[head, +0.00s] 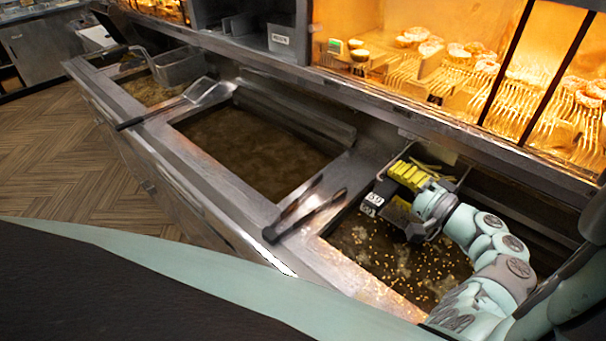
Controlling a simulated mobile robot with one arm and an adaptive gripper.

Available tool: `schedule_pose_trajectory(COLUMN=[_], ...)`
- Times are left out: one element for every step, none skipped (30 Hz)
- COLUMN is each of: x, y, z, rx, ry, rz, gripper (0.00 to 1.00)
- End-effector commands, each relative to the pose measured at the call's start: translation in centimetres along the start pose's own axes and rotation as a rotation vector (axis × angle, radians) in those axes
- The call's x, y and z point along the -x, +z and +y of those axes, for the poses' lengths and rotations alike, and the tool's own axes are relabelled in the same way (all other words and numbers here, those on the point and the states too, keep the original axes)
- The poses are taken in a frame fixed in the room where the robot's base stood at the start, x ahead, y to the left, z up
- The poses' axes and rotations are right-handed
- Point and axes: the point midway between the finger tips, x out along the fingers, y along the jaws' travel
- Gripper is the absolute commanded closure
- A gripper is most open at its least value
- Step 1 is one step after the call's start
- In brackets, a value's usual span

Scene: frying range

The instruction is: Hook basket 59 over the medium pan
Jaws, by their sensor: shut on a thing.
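Basket 59 (436,166) is a wire basket holding yellow fries, above the right pan at the back. Its white number tag (374,199) faces me; a second tag sits just below it. My gripper (402,219) is shut on basket 59, at its near side, over the bubbling oil of the right pan (385,262); my arm and gripper hide part of the basket and its grip. The middle pan (250,150) is wide, holds dark oil and has no basket in it. The left pan (147,91) looks smaller. I cannot tell by label which is the medium pan.
Tongs (309,213) lie on the divider between the middle and right pans. A flat scoop (207,92) lies on the left divider, its handle reaching over the front edge. Another basket (178,67) is at the left pan. A lit food display (450,70) stands behind.

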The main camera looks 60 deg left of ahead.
Motion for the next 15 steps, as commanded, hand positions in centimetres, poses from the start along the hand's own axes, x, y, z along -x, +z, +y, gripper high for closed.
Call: schedule_pose_trajectory(x=[0.04,0.04,0.04,0.04,0.04,0.04,0.04,0.05,0.05,0.05,0.05,0.06,0.06,0.06,0.07], y=[-0.1,-0.09,-0.08,-0.08,-0.07,-0.06,-0.06,-0.05,-0.04,-0.04,-0.03,-0.02,-0.02,-0.01,0.0], z=[0.0,0.05,0.11,0.17,0.21,0.28,0.32,0.37,0.44,0.49,0.55,0.62,0.67,0.72,0.79], rx=[0.006,0.006,0.006,0.006,0.006,0.006,0.005,0.005,0.005,0.005,0.004,0.004,0.004,0.004,0.003], ry=[-0.003,-0.003,-0.004,-0.004,-0.004,-0.004,-0.004,-0.004,-0.003,-0.003,-0.003,-0.003,-0.002,-0.002,-0.002], rz=[0.002,0.003,0.003,0.003,0.003,0.003,0.003,0.003,0.003,0.003,0.003,0.003,0.003,0.003,0.003], gripper=[1.0,1.0,1.0,1.0,1.0,1.0,1.0,1.0,1.0,1.0,1.0,1.0,1.0,1.0,1.0])
